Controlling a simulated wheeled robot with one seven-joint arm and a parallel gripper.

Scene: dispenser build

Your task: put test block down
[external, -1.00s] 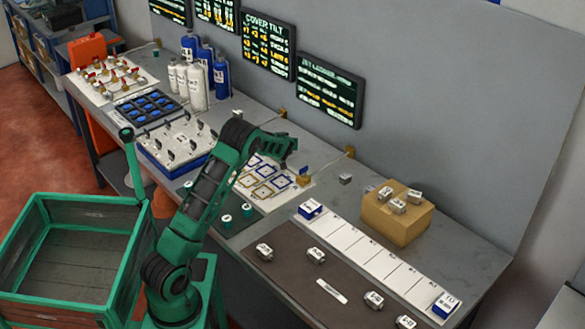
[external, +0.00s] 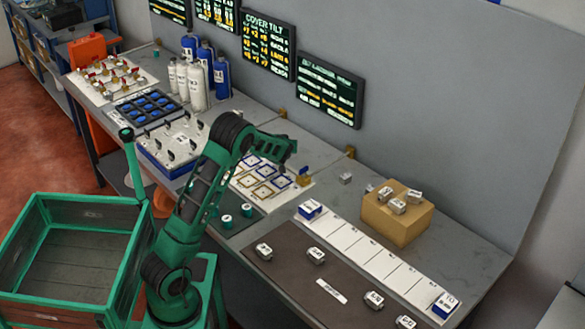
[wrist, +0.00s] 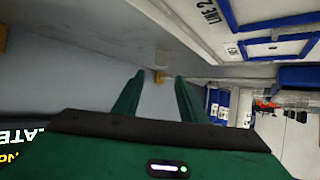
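My gripper (external: 289,153) is above the bench, near the white sheet with blue and tan square outlines. In the wrist view its two green fingers (wrist: 158,95) stand apart with nothing visible between them. No block is clearly marked as the test block. A small grey block (external: 345,178) sits alone on the bench to the right of my gripper. Labelled grey blocks (external: 264,252) lie on a dark mat (external: 265,285), and more sit on a cardboard box (external: 390,223). Blue-and-white blocks (external: 309,209) sit at both ends of a white strip (external: 365,250).
Dark screens (external: 330,90) hang on the grey back wall, with small brass brackets (external: 350,153) below. White and blue bottles (external: 195,85), a switch box (external: 165,155) and a blue-celled tray (external: 148,106) stand to the left. A green-edged crate (external: 70,260) is at the front left.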

